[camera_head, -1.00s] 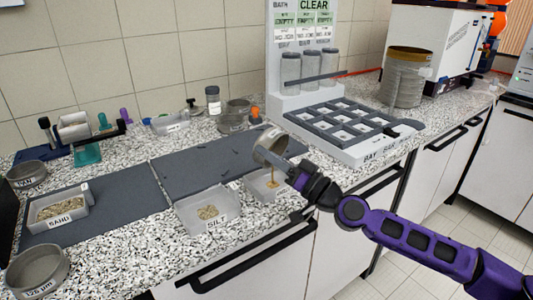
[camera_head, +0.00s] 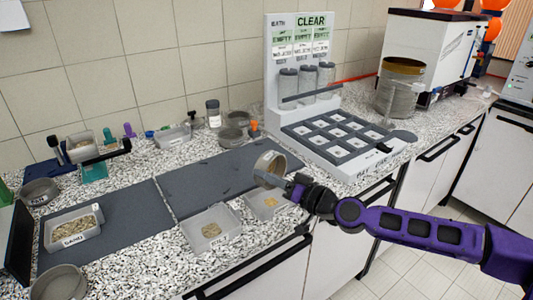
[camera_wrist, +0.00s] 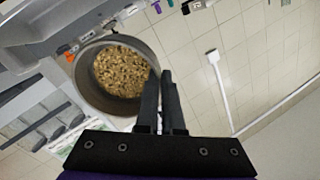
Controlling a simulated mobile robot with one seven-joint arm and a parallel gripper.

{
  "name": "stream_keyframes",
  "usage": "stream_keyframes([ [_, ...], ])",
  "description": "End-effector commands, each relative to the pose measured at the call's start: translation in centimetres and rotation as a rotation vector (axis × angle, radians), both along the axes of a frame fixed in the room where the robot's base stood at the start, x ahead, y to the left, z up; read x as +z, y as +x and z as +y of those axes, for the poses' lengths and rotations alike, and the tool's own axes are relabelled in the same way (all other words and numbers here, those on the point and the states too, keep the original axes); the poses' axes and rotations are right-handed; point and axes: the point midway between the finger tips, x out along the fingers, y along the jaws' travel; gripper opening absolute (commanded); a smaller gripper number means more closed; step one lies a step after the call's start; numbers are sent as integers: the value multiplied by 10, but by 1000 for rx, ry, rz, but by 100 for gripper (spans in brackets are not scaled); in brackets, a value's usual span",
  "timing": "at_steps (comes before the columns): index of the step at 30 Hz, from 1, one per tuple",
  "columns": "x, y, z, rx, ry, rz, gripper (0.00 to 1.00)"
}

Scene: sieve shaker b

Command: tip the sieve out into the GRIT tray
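The sieve (camera_head: 262,168), a round grey metal pan, is tilted in the air above the front edge of the dark mat. My gripper (camera_head: 290,184) is shut on its rim. In the wrist view the sieve's wall (camera_wrist: 88,92) is pinched between the finger tips (camera_wrist: 160,85), and tan grains (camera_wrist: 122,72) show inside. Below the sieve is a small pale tray (camera_head: 258,212) with a little tan grain in it. Its label is not readable, so I cannot confirm it is the GRIT tray. The SILT tray (camera_head: 196,232), with a small pile, stands just left of it.
The SAND tray (camera_head: 76,238) and another round pan (camera_head: 60,284) are at the left. A white rack (camera_head: 350,158) with jars and a grid stands behind to the right. A sieve stack (camera_head: 398,95) is farther right. The dark mat (camera_head: 215,172) is mostly clear.

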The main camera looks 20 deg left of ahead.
Motion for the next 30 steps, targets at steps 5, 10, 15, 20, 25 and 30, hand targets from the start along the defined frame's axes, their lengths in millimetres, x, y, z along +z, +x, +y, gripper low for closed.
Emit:
stream_keyframes([
  [5, 4, 0, 0, 0, -96, 32, 0],
  [10, 6, 1, 0, -1, -166, 61, 0],
  [15, 8, 1, 0, 0, -244, 96, 0],
  [20, 10, 1, 0, -1, -323, 130, 0],
  [25, 13, 1, 0, -2, -413, 167, 0],
  [30, 17, 1, 0, -3, -511, 210, 0],
])
